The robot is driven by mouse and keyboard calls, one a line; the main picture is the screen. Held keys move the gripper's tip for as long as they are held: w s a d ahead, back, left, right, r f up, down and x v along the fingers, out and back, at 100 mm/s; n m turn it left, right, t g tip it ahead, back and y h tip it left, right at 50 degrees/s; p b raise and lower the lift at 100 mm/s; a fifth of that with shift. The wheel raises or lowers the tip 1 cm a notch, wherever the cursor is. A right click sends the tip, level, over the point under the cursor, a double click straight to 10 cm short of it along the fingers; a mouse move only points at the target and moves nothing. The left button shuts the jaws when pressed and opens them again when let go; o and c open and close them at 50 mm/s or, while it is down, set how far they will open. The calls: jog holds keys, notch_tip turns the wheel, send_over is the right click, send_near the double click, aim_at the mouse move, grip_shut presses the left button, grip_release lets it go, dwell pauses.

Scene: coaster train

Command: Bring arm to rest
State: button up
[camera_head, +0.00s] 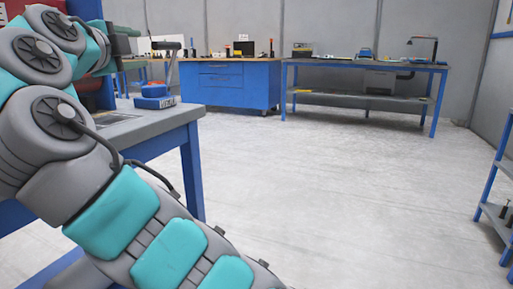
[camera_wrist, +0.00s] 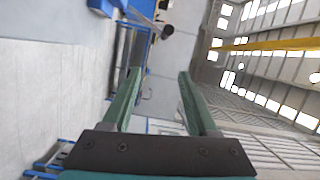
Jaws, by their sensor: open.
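My arm (camera_head: 110,190), grey with teal pads, fills the left and lower left of the head view. It bends up at the left, near a grey-topped table with blue legs (camera_head: 190,165). In the wrist view my gripper (camera_wrist: 158,74) shows two green fingers held well apart, with nothing between them. The wrist view is turned on its side and looks out over the room. In the head view I cannot clearly make out the gripper.
A blue-and-red item (camera_head: 155,97) sits on the near table's edge. A blue cabinet bench (camera_head: 228,85) and a blue-framed workbench (camera_head: 365,68) stand along the back wall. A blue shelf (camera_head: 490,195) stands at the right edge. The floor (camera_head: 320,180) between is clear.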

jog(key=w+d+f+n+g+h, duration=0.2)
jog(key=w+d+f+h, duration=0.15)
jog(key=d, duration=0.55)
jog(key=w+d+f+n+g+h, duration=0.2)
jog(key=w+d+n+g+h, duration=0.15)
jog(key=d, duration=0.55)
jog(key=s+d+f+n+g, duration=0.1)
jog(key=s+d+f+g, duration=0.2)
jog(key=d+f, duration=0.55)
jog(key=s+d+f+n+g, duration=0.25)
jog(key=d+f, duration=0.25)
jog(key=d, duration=0.7)
jog(key=s+d+f+n+g+y, duration=0.15)
jog(key=s+d+f, duration=0.25)
jog(key=s+f, duration=0.4)
jog(key=s+d+f+n+g+y, duration=0.1)
jog(key=s+d+f+g+y, duration=0.2)
jog(key=s+f, duration=0.45)
jog(key=s+a+f+n+g+y, duration=0.2)
jog(key=s+a+f+n, duration=0.1)
jog(key=s+f, duration=0.65)
jog(key=s+a+f+n+g+y, duration=0.25)
jog(key=s+f, duration=0.45)
jog(key=s, duration=0.5)
notch_tip(320, 180, up, 14)
jog(key=a+p, duration=0.1)
jog(key=p, duration=1.2)
jog(key=shift+f+p, duration=0.15)
jog(key=shift+p, duration=0.25)
jog(key=shift+s, duration=0.1)
